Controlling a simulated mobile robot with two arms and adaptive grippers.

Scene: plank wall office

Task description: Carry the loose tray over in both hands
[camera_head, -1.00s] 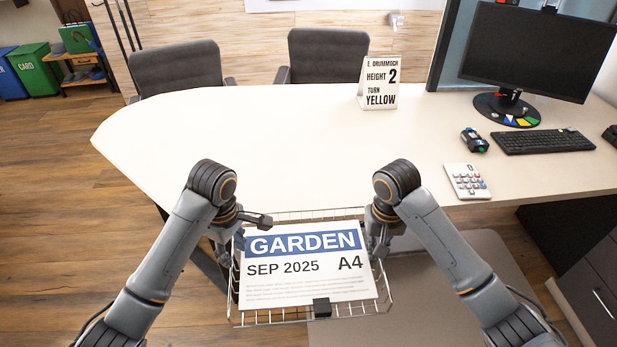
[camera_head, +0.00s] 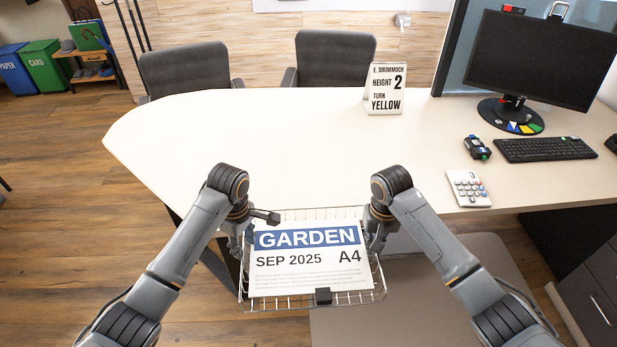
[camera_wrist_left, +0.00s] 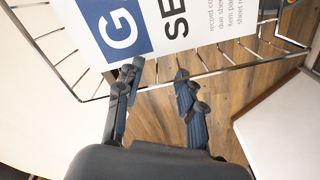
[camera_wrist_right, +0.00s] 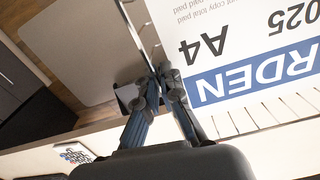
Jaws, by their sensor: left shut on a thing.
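The wire tray (camera_head: 362,297) hangs level between my two arms, in front of the near edge of the desk. A white sheet (camera_head: 300,275) reading GARDEN, SEP 2025, A4 lies in it. My left gripper (camera_head: 252,232) is at the tray's left side, shut on its wire rim; in the left wrist view its fingers (camera_wrist_left: 158,85) look spread around the wire. My right gripper (camera_head: 374,236) is at the right side; in the right wrist view its fingers (camera_wrist_right: 160,88) are close together on the rim wire.
The desk (camera_head: 270,150) has a wide bare top on the left and middle. A sign (camera_head: 387,90) reading HEIGHT 2, TURN YELLOW stands at its back. Chairs (camera_head: 335,60) stand behind.

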